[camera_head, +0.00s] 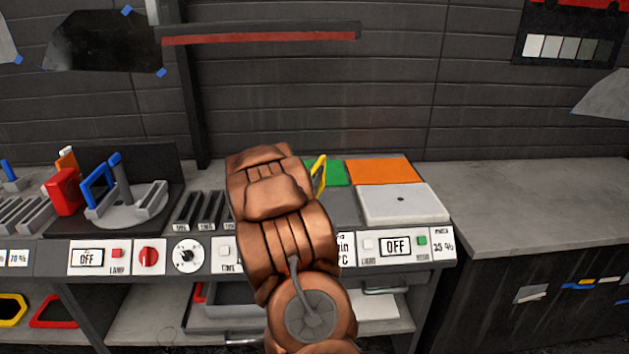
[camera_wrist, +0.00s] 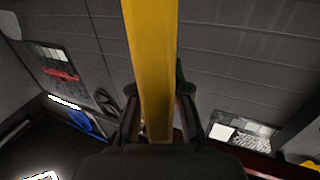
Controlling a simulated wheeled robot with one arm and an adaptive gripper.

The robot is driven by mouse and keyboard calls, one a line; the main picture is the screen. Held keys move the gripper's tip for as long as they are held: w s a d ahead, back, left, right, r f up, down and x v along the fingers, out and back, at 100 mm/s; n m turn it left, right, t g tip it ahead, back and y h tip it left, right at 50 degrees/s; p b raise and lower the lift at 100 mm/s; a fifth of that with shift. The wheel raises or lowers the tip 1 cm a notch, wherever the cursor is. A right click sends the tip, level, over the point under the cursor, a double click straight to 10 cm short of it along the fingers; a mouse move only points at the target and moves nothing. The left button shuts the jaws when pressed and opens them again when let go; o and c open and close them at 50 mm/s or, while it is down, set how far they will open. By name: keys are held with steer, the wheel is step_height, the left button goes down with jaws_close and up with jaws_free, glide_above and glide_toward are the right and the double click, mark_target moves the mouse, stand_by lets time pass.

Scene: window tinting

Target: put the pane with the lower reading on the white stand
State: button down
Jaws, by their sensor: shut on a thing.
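My gripper (camera_wrist: 158,105) is shut on a yellow-framed pane (camera_wrist: 153,50), whose bar stands upright between the fingers in the wrist view. In the head view my copper arm hides the gripper, and only a slanted edge of the yellow pane (camera_head: 319,174) shows past it, near the green pad. A flat white square stand (camera_head: 402,204) lies bare on the bench, right of my arm. A blue-framed pane (camera_head: 97,187) stands on the round grey fixture at left. Both displays (camera_head: 87,258) (camera_head: 395,246) read OFF, so no pane reading shows.
A green pad (camera_head: 333,172) and an orange pad (camera_head: 382,171) lie behind the white stand. A slotted rack (camera_head: 198,211) and a red lamp-like block (camera_head: 64,191) are at left. The grey counter (camera_head: 530,205) at right is clear.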

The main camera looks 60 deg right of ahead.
steer(key=shift+f+p, duration=0.75)
steer(key=shift+f, duration=0.95)
steer(key=shift+f, duration=0.2)
steer(key=c, duration=1.1)
jaws_free()
steer(key=shift+c, duration=0.2)
steer(key=shift+r, duration=0.2)
steer(key=shift+a+f, duration=0.1)
steer(key=shift+a, duration=0.2)
steer(key=b+v, duration=0.3)
steer(key=v, duration=0.8)
steer(key=shift+a, duration=0.25)
